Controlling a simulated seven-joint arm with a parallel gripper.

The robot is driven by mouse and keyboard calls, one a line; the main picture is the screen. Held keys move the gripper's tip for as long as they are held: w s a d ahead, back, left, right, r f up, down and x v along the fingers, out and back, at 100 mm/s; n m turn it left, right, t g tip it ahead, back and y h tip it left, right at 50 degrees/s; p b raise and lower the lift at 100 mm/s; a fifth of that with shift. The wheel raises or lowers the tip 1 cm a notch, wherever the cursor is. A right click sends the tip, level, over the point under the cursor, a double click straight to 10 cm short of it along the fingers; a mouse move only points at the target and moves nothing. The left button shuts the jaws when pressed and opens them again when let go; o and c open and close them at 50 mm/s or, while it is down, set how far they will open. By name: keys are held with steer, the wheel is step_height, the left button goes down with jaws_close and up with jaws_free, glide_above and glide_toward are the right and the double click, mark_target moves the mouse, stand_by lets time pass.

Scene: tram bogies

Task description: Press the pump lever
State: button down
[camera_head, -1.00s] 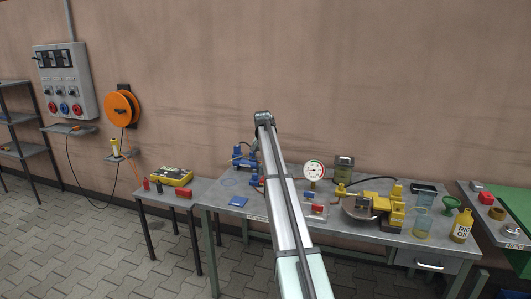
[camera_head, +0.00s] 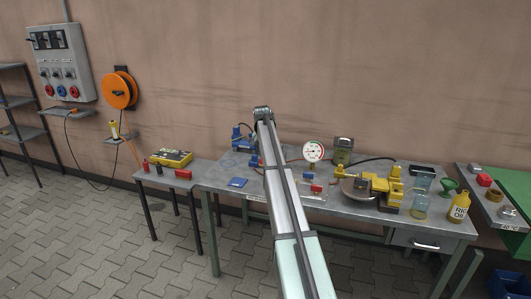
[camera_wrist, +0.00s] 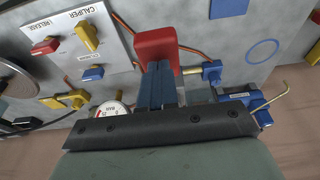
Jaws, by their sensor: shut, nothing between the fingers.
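The blue pump (camera_head: 241,139) stands at the back left of the grey bench in the head view. It also shows at the right of the wrist view (camera_wrist: 243,102). In the wrist view a red block (camera_wrist: 157,44), which looks like the lever's grip, is at the upper middle. My gripper (camera_wrist: 160,78) shows as two blue-grey fingers, shut side by side and empty. They overlap the red block in the picture; I cannot tell whether they touch it. In the head view my arm hides the gripper and this red block.
A pressure gauge (camera_head: 313,151) stands right of my arm, with a yellow caliper (camera_head: 378,184) beyond it. A beaker (camera_head: 420,203) and an oil bottle (camera_head: 459,207) are at the bench's right. A side table (camera_head: 155,172) at left holds a yellow case (camera_head: 171,158).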

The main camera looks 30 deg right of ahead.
steer(key=shift+s+a+f, duration=0.15)
steer(key=shift+f, duration=0.15)
steer(key=f+t+h, duration=0.1)
steer(key=f, duration=0.2)
steer(key=f+t+h, duration=0.1)
steer(key=f, duration=0.3)
steer(key=f+t+h, duration=0.1)
steer(key=f, duration=0.2)
steer(key=shift+s+a+f, duration=0.25)
steer(key=shift+s+a, duration=0.05)
steer(key=shift+f, duration=0.35)
steer(key=shift+s+f, duration=0.1)
steer(key=shift+f, duration=0.05)
steer(key=v, duration=1.4)
steer(key=shift+r, duration=0.5)
steer(key=shift+d, duration=0.2)
